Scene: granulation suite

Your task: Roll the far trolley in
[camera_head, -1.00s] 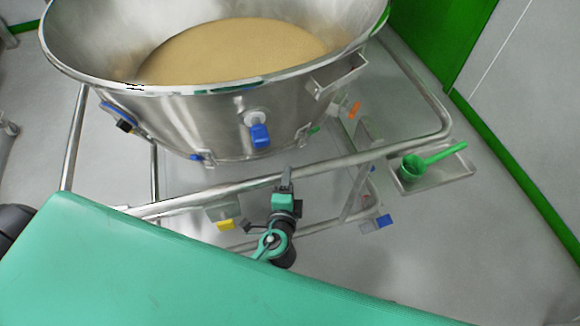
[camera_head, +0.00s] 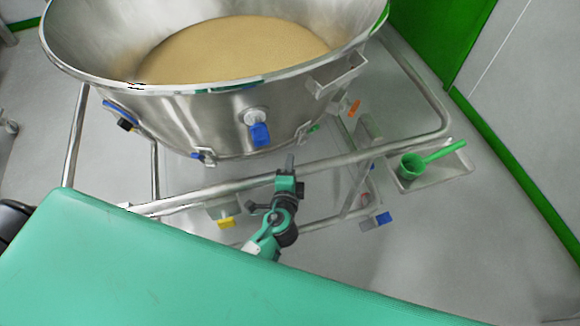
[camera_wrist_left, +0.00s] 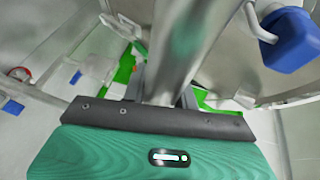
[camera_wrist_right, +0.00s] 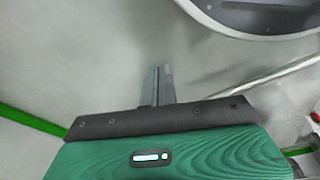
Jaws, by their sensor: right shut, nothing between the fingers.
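The trolley is a steel tube frame (camera_head: 225,187) carrying a large round bowl (camera_head: 215,115) of tan powder. My left gripper (camera_head: 290,161) is at the frame's near top rail, its fingers at the rail. In the left wrist view, its spread fingers (camera_wrist_left: 163,92) stand on either side of the steel tube (camera_wrist_left: 178,50); whether they touch it I cannot tell. My right gripper (camera_wrist_right: 158,86) is shut and empty in the right wrist view, over grey floor, with a curved steel rim at upper right. It does not show in the head view.
A small tray (camera_head: 440,178) with a green scoop (camera_head: 428,160) hangs on the trolley's right side. A blue valve handle (camera_head: 260,135) sticks out of the bowl. A green wall edge (camera_head: 520,180) runs along the right. Grey floor is clear between it and the trolley.

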